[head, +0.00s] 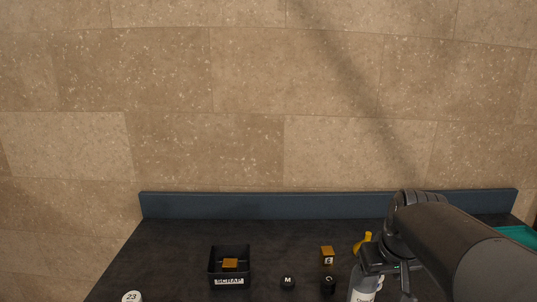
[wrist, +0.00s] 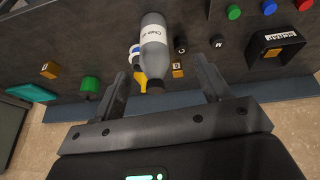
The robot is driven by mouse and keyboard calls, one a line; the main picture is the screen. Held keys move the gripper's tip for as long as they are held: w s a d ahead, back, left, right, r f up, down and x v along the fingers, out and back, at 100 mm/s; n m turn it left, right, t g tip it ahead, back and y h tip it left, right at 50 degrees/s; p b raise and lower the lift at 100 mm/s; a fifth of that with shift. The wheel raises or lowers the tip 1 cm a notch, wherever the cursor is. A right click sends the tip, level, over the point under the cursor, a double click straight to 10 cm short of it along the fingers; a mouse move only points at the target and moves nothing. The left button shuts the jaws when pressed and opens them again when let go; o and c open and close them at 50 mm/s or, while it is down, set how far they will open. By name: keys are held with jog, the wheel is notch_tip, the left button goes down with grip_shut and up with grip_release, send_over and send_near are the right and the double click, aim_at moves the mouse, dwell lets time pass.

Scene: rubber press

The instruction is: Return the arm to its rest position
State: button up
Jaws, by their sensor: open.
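My gripper (head: 383,285) is at the right of the head view, over the dark bench, at the end of my dark arm. In the wrist view my gripper (wrist: 160,68) shows its two fingers spread apart with nothing clamped. A grey spray bottle with a white label and yellow nozzle (wrist: 153,45) appears between and beyond the fingers, apart from both in that picture. In the head view the bottle (head: 366,284) is partly hidden by my gripper; its distance from the fingers is hard to judge.
A black scrap bin (head: 230,281) holds an orange block (head: 230,264). Black knobs marked M (head: 288,282) and C (head: 328,284) and an orange block (head: 327,254) are left of my gripper. A teal tray (head: 518,236) lies right.

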jog(key=s+a+f, duration=0.1)
jog(key=s+a, duration=0.2)
jog(key=s, duration=0.2)
jog(key=s+a+f+t, duration=0.1)
jog(key=s+a, duration=0.3)
jog(key=s, duration=0.2)
jog(key=shift+s+m, duration=0.25)
jog(key=shift+m, duration=0.15)
